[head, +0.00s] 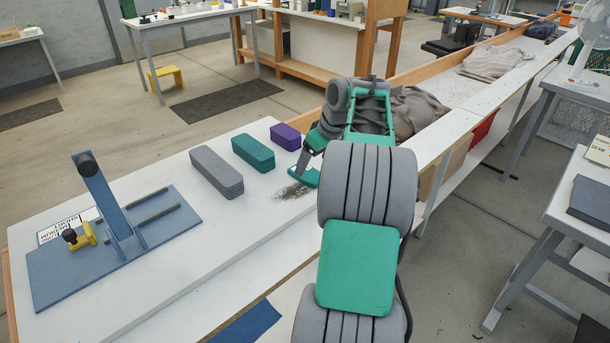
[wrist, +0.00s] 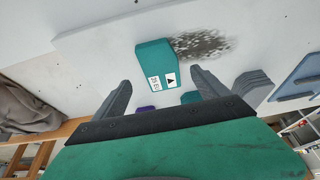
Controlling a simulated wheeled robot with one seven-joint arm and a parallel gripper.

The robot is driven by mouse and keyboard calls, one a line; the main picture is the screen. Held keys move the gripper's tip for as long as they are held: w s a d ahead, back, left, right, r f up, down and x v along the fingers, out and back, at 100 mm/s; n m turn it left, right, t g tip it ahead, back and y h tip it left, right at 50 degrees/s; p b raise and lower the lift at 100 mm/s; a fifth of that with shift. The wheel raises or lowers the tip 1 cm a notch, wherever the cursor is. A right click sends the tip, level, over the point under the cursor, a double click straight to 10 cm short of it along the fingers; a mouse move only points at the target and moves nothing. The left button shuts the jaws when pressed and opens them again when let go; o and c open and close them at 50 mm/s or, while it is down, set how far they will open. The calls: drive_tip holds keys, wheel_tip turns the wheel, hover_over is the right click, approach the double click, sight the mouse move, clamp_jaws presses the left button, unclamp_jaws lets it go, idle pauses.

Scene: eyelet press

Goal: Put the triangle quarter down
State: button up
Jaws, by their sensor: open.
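A teal piece (wrist: 150,55) with a white label bearing a black triangle lies on the white table beside a dark smudge. It also shows in the head view (head: 304,178), partly behind my arm. My gripper (wrist: 162,88) is open, with its two grey fingers apart. In the wrist view the piece lies beyond the fingertips, in line with the gap between them. Nothing is held between the fingers. In the head view the gripper (head: 303,165) is just above the piece, largely hidden by my arm; whether a finger touches it I cannot tell.
A grey block (head: 217,171), a teal block (head: 254,153) and a purple block (head: 286,137) stand in a row nearby. A blue fixture (head: 75,265) with an upright post and yellow clamp (head: 80,237) is at left. The dark smudge (head: 292,191) marks the table. Crumpled cloth (head: 415,112) lies farther along.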

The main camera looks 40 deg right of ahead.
sight(308, 173)
drive_tip(key=x, duration=0.4)
drive_tip(key=shift+a+f, duration=0.1)
drive_tip(key=shift+f, duration=0.05)
drive_tip(key=shift+c, duration=0.6)
drive_tip(key=c, duration=1.5)
